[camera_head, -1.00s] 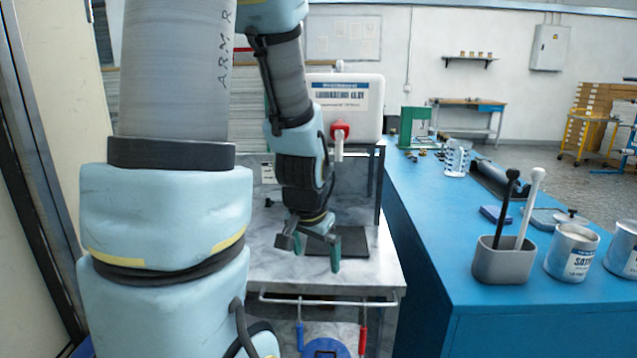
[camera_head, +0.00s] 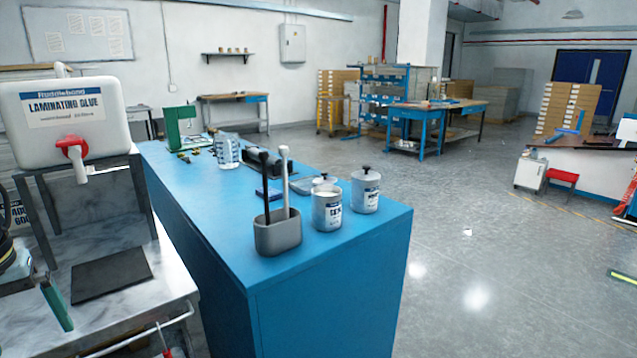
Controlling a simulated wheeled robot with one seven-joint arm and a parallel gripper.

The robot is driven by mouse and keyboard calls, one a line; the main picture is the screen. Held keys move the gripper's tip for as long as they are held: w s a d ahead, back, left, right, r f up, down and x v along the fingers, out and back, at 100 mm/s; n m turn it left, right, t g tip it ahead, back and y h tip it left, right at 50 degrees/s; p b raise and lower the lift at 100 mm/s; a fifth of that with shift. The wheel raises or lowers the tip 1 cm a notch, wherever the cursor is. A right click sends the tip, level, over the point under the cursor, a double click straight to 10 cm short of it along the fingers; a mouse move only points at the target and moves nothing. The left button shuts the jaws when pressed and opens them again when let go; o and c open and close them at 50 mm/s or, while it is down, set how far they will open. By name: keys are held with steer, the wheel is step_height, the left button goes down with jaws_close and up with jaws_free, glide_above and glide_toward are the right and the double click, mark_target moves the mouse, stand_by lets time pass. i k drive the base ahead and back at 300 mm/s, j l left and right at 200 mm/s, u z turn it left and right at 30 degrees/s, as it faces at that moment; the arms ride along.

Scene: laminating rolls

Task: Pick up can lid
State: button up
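A can lid with a dark knob (camera_head: 323,179) appears to lie on the blue bench, partly hidden behind an open can (camera_head: 327,212) with pale contents. A second can (camera_head: 365,192) to its right wears a lid with a black knob (camera_head: 366,171).
A grey holder (camera_head: 278,235) with a black and a white handle stands left of the open can. A clear jug (camera_head: 228,152) is farther back. A glue container (camera_head: 68,115) sits on a stand at left. The near blue bench top (camera_head: 345,243) is clear.

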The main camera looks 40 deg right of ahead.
mark_target(325, 180)
steer(key=u, duration=0.4)
steer(key=k+l+u, duration=0.15)
steer(key=l+u, duration=0.35)
steer(key=k+l+u, duration=0.25)
steer(key=l+u, duration=0.25)
steer(key=k+l+u, duration=0.35)
steer(key=l+u, duration=0.15)
steer(key=k+l+u, duration=0.35)
steer(key=u, duration=0.15)
steer(key=k+l+u, duration=0.1)
steer(key=k+u, duration=0.4)
steer(key=k+l, duration=0.1)
steer(key=k, duration=0.7)
steer(key=k+l+z, duration=0.1)
steer(key=k, duration=0.7)
